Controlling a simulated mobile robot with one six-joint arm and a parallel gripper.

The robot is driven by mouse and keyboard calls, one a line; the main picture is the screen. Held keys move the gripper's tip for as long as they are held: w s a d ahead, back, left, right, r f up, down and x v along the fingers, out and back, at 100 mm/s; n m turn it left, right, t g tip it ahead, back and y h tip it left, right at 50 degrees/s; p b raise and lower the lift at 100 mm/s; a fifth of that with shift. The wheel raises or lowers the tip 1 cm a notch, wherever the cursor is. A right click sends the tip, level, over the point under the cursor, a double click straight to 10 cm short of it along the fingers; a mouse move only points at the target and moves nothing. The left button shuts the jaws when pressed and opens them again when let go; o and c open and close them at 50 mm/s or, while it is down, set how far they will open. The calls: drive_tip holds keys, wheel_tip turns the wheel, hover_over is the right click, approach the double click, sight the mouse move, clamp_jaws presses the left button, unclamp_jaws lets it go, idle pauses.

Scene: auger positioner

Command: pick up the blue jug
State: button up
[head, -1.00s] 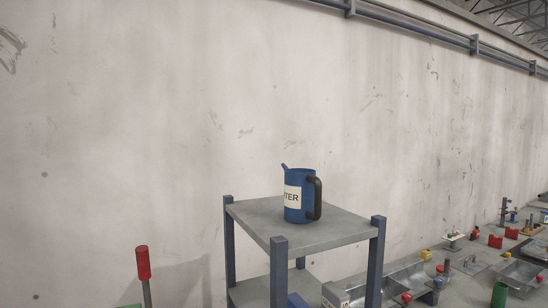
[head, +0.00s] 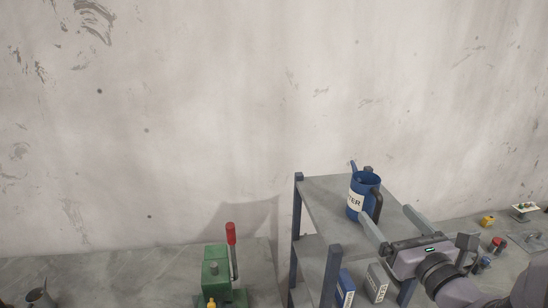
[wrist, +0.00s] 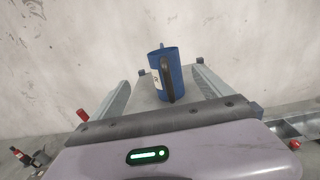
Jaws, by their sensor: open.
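The blue jug (head: 357,205) stands upright on the top shelf of a grey rack (head: 320,190). It has a white label, a spout and a dark handle. My gripper (head: 384,211) is open and reaches in from the lower right in the head view. One finger crosses in front of the jug's lower part there. In the wrist view the jug (wrist: 158,75) lies ahead between the lines of the two fingers, with its handle turned towards my gripper. Nothing is held. How far the fingertips reach beside the jug is hard to tell.
Blue and grey labelled containers (head: 345,288) sit on the lower shelf. A green device with a red-handled lever (head: 231,234) stands left of the rack. A pale wall is behind. Small coloured parts lie to the right.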

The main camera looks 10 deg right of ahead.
sight(372, 195)
drive_tip(key=w, duration=0.2)
drive_tip(key=w+d+p, duration=0.1)
drive_tip(key=w, duration=0.2)
drive_tip(key=shift+w+d, duration=0.15)
drive_tip(key=shift+w, duration=0.05)
drive_tip(key=w, duration=0.1)
drive_tip(key=w+a+p, duration=0.1)
drive_tip(key=w, duration=0.1)
drive_tip(key=shift+w+a, duration=0.15)
drive_tip(key=shift+a, duration=0.1)
drive_tip(key=w, duration=0.1)
drive_tip(key=w+p, duration=0.1)
drive_tip(key=w, duration=0.2)
drive_tip(key=shift+w+d+f, duration=0.1)
drive_tip(key=shift+d+f, duration=0.25)
drive_tip(key=shift+f, duration=0.05)
drive_tip(key=shift+a+r, duration=0.1)
drive_tip(key=shift+a, duration=0.05)
drive_tip(key=shift+s, duration=0.3)
drive_tip(key=shift+c, duration=1.4)
drive_tip(key=shift+w, duration=0.1)
drive_tip(key=c, duration=1.7)
drive_tip(key=shift+o, duration=0.2)
drive_tip(key=shift+r, duration=0.1)
